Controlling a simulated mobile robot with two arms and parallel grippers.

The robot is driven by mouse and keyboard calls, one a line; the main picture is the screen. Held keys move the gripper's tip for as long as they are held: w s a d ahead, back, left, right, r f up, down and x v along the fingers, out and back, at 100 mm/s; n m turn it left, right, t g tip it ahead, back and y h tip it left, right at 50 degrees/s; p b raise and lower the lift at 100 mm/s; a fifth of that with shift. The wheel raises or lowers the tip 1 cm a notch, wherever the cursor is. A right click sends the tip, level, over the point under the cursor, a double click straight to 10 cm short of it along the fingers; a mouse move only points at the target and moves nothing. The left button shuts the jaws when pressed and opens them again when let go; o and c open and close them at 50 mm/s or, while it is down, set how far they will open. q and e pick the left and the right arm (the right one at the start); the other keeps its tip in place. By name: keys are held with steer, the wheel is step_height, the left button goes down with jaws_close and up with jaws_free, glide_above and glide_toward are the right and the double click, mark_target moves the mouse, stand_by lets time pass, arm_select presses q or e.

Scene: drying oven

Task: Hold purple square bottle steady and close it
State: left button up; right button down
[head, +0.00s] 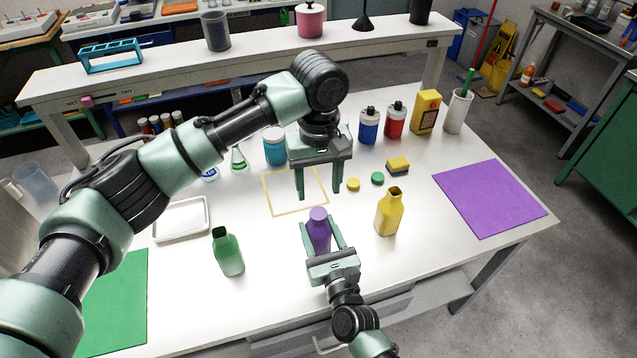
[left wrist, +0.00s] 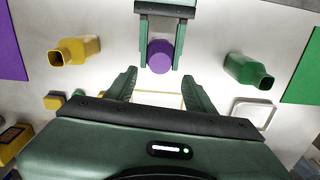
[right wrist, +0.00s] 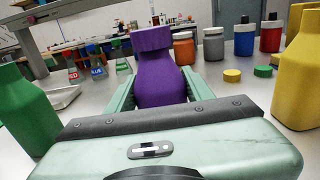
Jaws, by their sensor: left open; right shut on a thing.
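The purple square bottle (head: 319,235) stands upright near the front middle of the white table. Its purple cap (right wrist: 152,39) sits on its neck; whether it is fully tightened I cannot tell. My right gripper (head: 322,236) is shut on the bottle's body from the front, one finger on each side. My left gripper (head: 318,196) is open and empty, pointing down above the table just behind the bottle. In the left wrist view the purple cap (left wrist: 160,56) lies beyond its open fingers (left wrist: 157,82), apart from them.
An open green bottle (head: 228,252) stands to the left and an open yellow bottle (head: 389,212) to the right. A yellow cap (head: 353,185) and green cap (head: 377,178) lie behind. A white tray (head: 181,237), green mat (head: 120,305) and purple mat (head: 490,198) lie around.

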mark_target(318, 213)
arm_select(q)
steer(key=shift+n, duration=0.4)
steer(key=shift+f, duration=4)
jaws_close()
